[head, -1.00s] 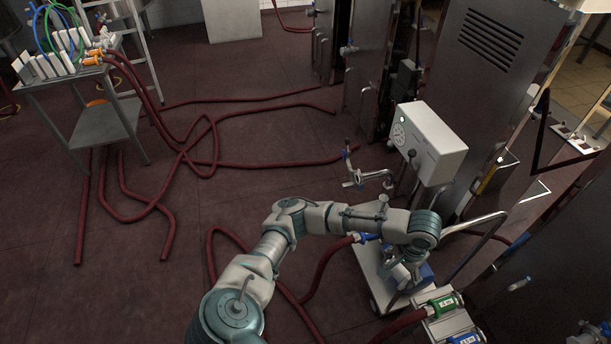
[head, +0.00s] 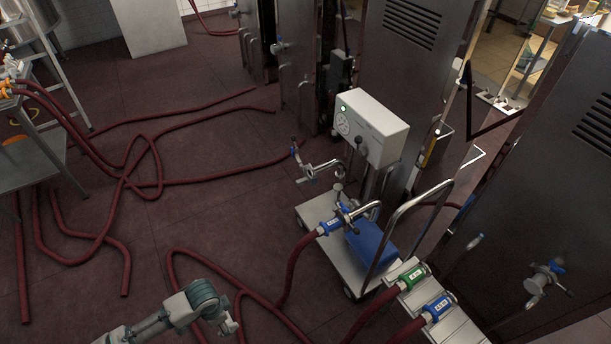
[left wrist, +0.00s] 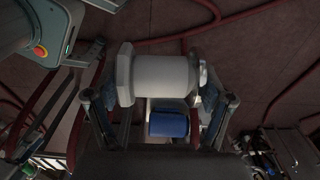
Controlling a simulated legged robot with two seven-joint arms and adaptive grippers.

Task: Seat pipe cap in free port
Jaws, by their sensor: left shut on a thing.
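In the left wrist view, a pale grey-white cylindrical piece with a wide flange at its left end, which looks like the pipe cap (left wrist: 165,78), lies across between the fingers of my left gripper (left wrist: 160,98). The gripper is shut on it. In the head view my left gripper (head: 228,325) is low, left of the cart, and the cap cannot be made out there. A bent metal pipe with a blue handle (head: 318,170) stands behind the cart. I cannot tell which opening is the free port. My right gripper is not in view.
A wheeled cart (head: 315,212) carries a blue block (head: 372,246) and a hose coupling. A white gauge box (head: 370,125) stands behind it. Green-banded (head: 413,275) and blue-banded (head: 438,306) couplings sit front right. Red hoses (head: 140,165) cross the floor. A steel cabinet (head: 530,190) stands right.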

